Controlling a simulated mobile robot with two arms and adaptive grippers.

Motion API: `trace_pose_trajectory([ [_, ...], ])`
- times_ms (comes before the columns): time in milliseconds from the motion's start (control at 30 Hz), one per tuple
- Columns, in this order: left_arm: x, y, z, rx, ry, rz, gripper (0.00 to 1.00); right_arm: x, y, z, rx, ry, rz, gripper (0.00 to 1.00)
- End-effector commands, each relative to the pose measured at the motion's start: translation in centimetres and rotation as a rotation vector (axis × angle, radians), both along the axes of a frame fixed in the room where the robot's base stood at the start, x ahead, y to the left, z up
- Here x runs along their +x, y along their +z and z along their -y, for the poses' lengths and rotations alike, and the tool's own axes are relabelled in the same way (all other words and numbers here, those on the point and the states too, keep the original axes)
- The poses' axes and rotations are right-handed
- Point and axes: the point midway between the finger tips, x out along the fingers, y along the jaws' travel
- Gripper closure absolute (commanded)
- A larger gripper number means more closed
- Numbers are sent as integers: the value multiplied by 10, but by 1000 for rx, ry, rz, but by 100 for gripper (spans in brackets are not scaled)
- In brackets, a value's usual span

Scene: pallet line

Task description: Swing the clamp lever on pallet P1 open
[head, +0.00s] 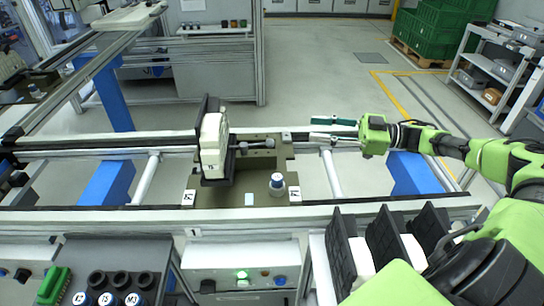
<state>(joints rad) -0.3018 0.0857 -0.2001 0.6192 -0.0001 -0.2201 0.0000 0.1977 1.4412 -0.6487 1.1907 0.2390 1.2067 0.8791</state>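The pallet (232,196) is an olive-brown plate on the conveyor, with white tags (294,194) at its front corners that seem to read P1. A white block-like part (213,140) stands upright against a black plate on it. The clamp lever (256,144) looks like a dark bar with a rounded end, pointing right from beside the white part. My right gripper (313,129) is open and empty, its two fingers pointing left, to the right of the lever's end and apart from it. My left gripper is not in view.
Black holders with white parts (385,238) stand at the front right. A control box (244,264) with a lit green button is in front. The conveyor rails (360,210) run left to right.

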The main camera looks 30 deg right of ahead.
Motion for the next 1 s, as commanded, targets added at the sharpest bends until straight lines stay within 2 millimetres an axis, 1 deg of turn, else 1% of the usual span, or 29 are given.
trace_pose_trajectory([
  [33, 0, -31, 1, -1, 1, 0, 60, 0, -31, 0, 0, 0, 0, 65],
  [100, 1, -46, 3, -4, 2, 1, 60, 0, -46, 0, 0, 0, 0, 65],
  [200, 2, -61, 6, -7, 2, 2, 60, 0, -60, 0, -1, 0, 1, 65],
  [300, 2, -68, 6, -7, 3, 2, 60, 0, -68, 0, -1, 0, 1, 65],
  [433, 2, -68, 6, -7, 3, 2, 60, 2, -69, -3, 1, 0, 1, 65],
  [567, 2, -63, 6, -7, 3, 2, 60, 12, -66, -14, 3, 1, 4, 65],
  [900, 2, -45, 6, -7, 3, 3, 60, 60, -64, -67, 3, 3, 4, 65],
  [1000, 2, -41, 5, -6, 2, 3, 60, 73, -64, -80, 2, 2, 5, 65],
])
